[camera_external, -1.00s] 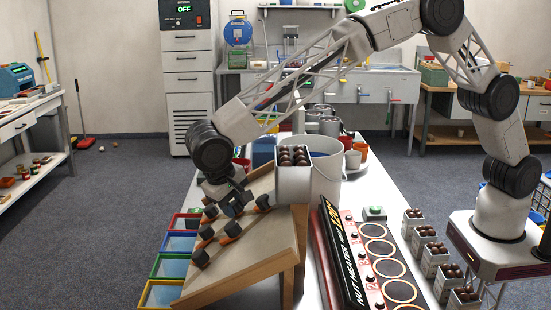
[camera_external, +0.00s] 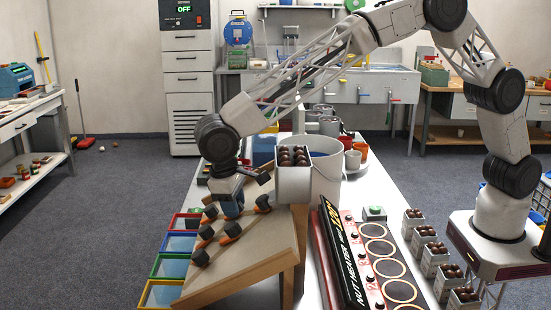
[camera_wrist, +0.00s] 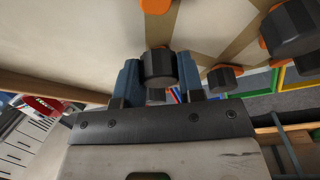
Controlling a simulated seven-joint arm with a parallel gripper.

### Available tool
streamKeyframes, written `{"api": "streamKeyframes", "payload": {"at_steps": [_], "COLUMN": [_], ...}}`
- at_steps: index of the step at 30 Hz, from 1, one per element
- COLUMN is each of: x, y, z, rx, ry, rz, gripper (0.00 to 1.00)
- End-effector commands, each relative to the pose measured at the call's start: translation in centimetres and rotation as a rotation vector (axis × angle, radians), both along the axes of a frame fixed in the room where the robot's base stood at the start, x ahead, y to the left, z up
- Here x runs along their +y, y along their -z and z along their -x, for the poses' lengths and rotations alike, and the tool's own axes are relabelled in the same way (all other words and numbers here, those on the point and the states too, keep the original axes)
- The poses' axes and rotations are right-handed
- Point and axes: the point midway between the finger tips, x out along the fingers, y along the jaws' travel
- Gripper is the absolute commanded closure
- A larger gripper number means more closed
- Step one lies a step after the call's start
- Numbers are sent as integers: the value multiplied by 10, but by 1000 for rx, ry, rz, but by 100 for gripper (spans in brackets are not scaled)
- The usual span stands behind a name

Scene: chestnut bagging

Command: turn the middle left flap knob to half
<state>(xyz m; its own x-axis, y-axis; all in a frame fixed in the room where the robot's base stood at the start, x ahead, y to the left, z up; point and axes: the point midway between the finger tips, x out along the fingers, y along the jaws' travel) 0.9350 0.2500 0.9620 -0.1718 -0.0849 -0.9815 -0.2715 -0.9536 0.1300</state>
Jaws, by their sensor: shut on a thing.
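A tilted wooden board (camera_external: 255,248) carries several dark flap knobs with orange pointers. My gripper (camera_external: 231,211) is over the board's upper left part and points down at it. In the wrist view, the blue fingers of my gripper (camera_wrist: 160,82) stand on both sides of a dark faceted knob (camera_wrist: 159,66) and are shut on it. In the outside view the gripper hides this grip, so I cannot tell for sure which knob in the rows it is. Other knobs show beside it, at the left edge (camera_external: 206,231), lower left (camera_external: 200,257) and upper right (camera_external: 263,203).
Coloured-rim bins (camera_external: 174,268) line the board's left side. A metal box of chestnuts (camera_external: 293,183) and a large pale bucket (camera_external: 326,170) stand close to the right of my gripper. The nut heater (camera_external: 345,255) lies right of the board.

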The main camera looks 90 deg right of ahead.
Motion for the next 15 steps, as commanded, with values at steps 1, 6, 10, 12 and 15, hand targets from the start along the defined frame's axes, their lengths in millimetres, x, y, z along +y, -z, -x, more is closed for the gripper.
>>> {"api": "streamKeyframes", "payload": {"at_steps": [1,6,10,12,15], "x": [1,1,1,1,1], "y": [-1,-1,-1,-1,-1], "z": [-1,-1,-1,-1,-1], "rx": [-4,-4,-4,-4,-3], "ry": [-5,-9,-8,-8,-8], "rz": [-4,-7,-6,-6,-6], "gripper": [88,88,88,63,48]}}
